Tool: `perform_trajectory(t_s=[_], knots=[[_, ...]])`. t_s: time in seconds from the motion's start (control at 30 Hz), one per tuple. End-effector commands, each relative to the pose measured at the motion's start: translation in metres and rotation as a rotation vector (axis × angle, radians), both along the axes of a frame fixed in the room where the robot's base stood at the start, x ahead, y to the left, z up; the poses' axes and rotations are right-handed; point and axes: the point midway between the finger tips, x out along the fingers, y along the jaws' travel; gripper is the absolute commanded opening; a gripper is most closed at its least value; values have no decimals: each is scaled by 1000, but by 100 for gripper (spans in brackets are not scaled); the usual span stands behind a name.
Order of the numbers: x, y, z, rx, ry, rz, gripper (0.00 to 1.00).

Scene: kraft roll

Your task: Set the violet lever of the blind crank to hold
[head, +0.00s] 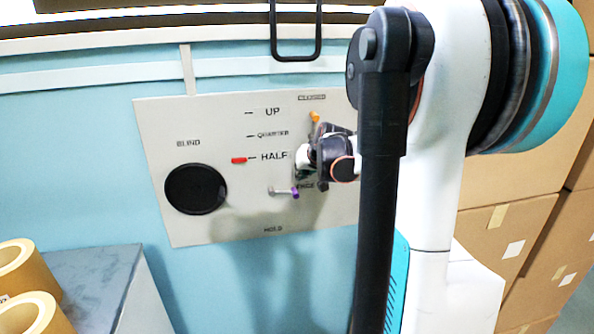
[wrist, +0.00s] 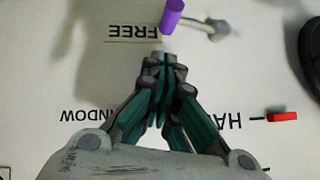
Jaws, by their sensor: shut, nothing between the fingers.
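The violet lever (head: 295,193) has a grey shaft and a violet tip. It sits low on the pale panel, its shaft pointing right from its pivot, toward the FREE label. The HOLD label (head: 273,229) is below the pivot. In the wrist view the violet tip (wrist: 172,16) is at the top edge, beside the upside-down FREE label (wrist: 134,32). My gripper (wrist: 163,57) is shut and empty, its fingertips close to the violet tip with a small gap in the picture. In the head view my gripper (head: 302,170) is just above the lever, partly hiding the FREE label.
The panel (head: 220,120) also has a black BLIND disc (head: 196,188), a red marker (head: 239,160) at HALF and an orange-tipped piece (head: 314,117) under CLOSED. A black handle (head: 296,56) hangs above. Kraft rolls (head: 28,270) stand lower left; cartons (head: 505,230) are stacked right.

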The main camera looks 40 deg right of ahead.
Motion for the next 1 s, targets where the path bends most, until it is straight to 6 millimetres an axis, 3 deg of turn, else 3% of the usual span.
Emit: perform_trajectory(t_s=[0.03, 0.23, 1.0], knots=[[0, 3, -12, 1, 1, 0, 0], [2, 7, -29, 1, -1, 0, 0], [1, 4, -37, 48, -29, -1, 0]])
